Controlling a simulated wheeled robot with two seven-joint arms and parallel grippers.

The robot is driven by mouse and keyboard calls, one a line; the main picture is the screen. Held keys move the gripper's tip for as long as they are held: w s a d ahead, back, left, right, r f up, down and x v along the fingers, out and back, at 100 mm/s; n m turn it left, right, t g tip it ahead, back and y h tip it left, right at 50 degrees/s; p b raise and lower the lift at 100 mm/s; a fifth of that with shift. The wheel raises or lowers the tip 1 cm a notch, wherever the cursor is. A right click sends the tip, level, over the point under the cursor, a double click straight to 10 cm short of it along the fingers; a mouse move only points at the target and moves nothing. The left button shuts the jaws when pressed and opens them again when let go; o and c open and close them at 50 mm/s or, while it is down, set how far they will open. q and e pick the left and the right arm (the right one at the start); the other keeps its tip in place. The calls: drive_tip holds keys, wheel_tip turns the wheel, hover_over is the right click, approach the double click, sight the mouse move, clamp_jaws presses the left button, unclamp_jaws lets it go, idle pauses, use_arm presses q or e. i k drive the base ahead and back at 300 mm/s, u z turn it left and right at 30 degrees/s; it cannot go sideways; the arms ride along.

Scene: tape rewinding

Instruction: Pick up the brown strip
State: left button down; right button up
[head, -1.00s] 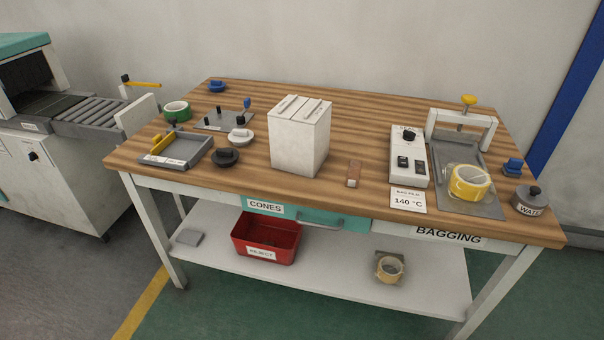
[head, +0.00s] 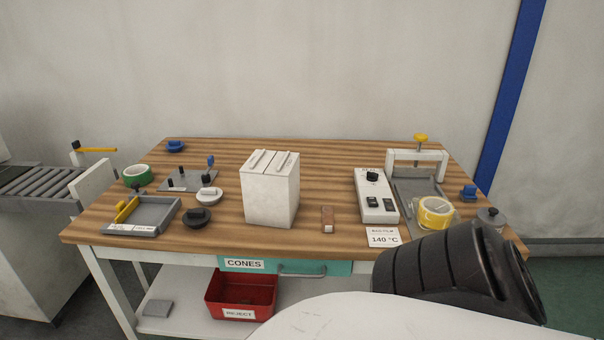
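The brown strip (head: 327,215) lies on the wooden table in the head view, near the front edge. It is a small upright-looking rectangle with a pale lower end. It sits between the white box and the white control unit. Neither gripper shows in the head view. A black arm part of mine covers the lower right, in front of the table's right front corner.
A white box (head: 272,190) stands left of the strip. A white control unit (head: 376,196) and a 140 °C card (head: 383,237) are to its right. A yellow tape roll (head: 435,213) lies farther right. A red bin (head: 241,296) is on the lower shelf.

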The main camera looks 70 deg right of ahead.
sight(327, 216)
drive_tip(key=i, duration=1.35)
drive_tip(key=z, duration=2.1)
